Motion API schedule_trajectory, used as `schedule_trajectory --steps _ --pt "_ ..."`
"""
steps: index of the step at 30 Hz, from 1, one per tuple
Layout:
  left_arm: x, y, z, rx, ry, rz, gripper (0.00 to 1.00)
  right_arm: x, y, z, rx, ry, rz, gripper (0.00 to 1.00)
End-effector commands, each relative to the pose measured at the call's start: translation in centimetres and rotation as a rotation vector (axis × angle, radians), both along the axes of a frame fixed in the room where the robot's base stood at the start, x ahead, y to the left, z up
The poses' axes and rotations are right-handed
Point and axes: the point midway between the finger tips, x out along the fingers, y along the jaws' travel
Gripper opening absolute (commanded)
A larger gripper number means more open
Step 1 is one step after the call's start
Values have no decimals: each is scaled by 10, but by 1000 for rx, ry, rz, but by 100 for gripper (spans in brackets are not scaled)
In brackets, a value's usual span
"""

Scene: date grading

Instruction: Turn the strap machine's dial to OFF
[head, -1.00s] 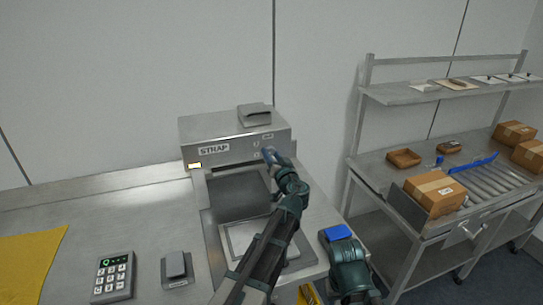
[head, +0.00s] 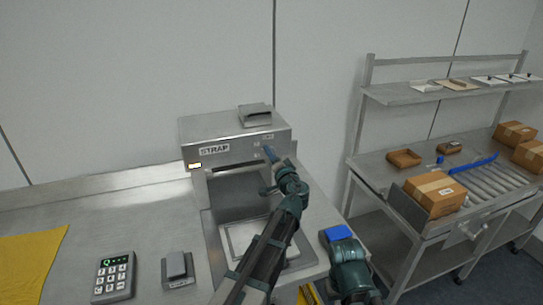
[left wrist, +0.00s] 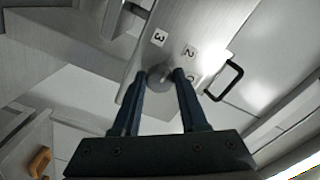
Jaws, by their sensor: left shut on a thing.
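The fingers hide the dial in the head view. My right arm shows at lower right, but its fingertips do not.
A keypad (head: 114,276) and a small grey device (head: 177,268) stand at front left, near a yellow sheet (head: 30,262). A blue-topped item (head: 337,233) lies by my right arm. A roller bench (head: 478,183) with boxes stands at right.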

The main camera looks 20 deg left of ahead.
Motion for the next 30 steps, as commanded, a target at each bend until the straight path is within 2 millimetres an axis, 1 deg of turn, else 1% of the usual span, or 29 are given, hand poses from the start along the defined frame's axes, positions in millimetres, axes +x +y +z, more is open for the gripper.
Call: schedule_trajectory --steps 30 --pt "0 0 3 799 541 -1 0 0 0 3 0 0 0 50"
